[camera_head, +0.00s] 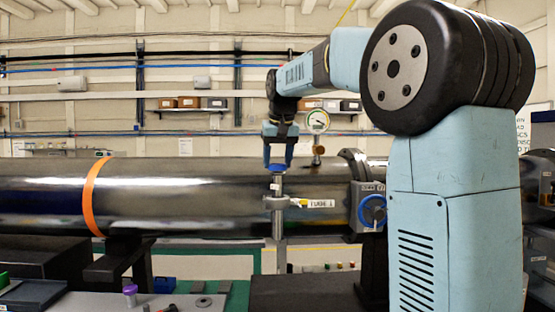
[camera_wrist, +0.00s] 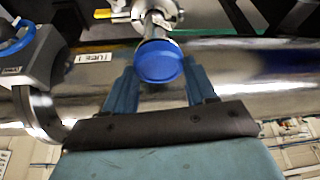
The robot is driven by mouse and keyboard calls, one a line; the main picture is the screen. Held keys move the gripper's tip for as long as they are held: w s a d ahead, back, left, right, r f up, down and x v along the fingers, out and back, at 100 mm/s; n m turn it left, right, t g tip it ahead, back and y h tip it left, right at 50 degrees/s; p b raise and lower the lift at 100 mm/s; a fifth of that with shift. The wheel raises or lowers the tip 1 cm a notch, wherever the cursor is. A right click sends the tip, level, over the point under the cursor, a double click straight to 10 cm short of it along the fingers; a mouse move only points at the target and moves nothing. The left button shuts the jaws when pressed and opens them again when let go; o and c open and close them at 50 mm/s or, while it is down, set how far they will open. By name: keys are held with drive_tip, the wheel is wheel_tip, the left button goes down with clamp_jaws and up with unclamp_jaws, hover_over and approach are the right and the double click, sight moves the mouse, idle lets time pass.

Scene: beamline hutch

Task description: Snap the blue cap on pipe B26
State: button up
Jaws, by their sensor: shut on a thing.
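The blue cap (camera_wrist: 160,62) is between the fingers of my gripper (camera_wrist: 159,75) in the wrist view. In the head view my gripper (camera_head: 277,160) points down, shut on the blue cap (camera_head: 277,168). A slim upright metal pipe (camera_head: 278,187) stands directly under the cap, with a collar and a yellow-handled valve lower down. The pipe also shows behind the cap in the wrist view (camera_wrist: 154,22). The cap is in line with the pipe's top end, and they look touching. I cannot tell whether it is fully seated. No B26 mark is readable.
A large dark horizontal tube (camera_head: 200,190) with an orange band (camera_head: 93,197) runs behind the pipe. A pressure gauge (camera_head: 317,121) stands close right of my gripper. A blue-ringed fitting (camera_head: 372,211) is further right. A purple-topped item (camera_head: 130,293) stands on the bench.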

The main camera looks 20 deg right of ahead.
drive_tip(key=shift+f, duration=0.35)
idle(0.4)
drive_tip(key=o, duration=1.1)
drive_tip(key=v, duration=1.4)
drive_tip(key=s+f, duration=1.4)
drive_tip(key=f, duration=0.2)
drive_tip(key=s+d+f+t, duration=0.1)
drive_tip(key=s+f, duration=1.3)
drive_tip(key=f, duration=0.2)
drive_tip(key=shift+d+f+n, duration=0.15)
drive_tip(key=shift+f+n, duration=0.15)
drive_tip(key=shift+f, duration=0.1)
